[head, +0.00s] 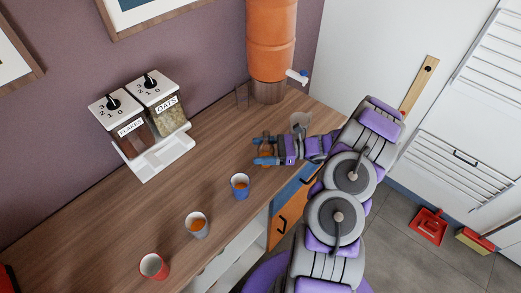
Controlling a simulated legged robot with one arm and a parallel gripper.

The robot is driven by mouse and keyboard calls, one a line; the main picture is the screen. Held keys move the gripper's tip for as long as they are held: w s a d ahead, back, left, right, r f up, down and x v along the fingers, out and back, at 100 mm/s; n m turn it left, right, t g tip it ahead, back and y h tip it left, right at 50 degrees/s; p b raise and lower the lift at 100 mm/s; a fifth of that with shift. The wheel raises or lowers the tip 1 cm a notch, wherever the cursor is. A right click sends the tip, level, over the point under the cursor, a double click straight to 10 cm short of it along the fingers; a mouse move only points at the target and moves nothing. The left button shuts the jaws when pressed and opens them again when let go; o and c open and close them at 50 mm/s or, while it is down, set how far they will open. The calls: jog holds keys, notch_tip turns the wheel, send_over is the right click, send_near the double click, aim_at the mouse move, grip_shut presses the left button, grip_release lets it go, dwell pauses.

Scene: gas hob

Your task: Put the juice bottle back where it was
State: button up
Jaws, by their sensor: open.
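My gripper (264,151) reaches in from the right, over the counter below the orange dispenser. Its jaws are open. Something brownish-orange shows between and beside the fingers, but it is too small and too covered to name. A pale, see-through vessel (300,121) stands just behind my wrist, its lower part hidden by the arm. I cannot tell whether either of these is the juice bottle.
The wooden counter (110,215) is clear left of the cups. Flakes and oats dispensers (143,158) stand against the wall. A large orange dispenser (271,42) with a tap stands at the back. A dustpan (428,227) lies on the floor at right.

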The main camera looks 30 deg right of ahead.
jog(key=p+v, duration=0.2)
jog(key=v, duration=0.9)
jog(key=shift+s+d+r, duration=0.1)
jog(key=shift+s+d, duration=0.05)
jog(key=shift+d, duration=0.1)
jog(key=shift+s, duration=0.1)
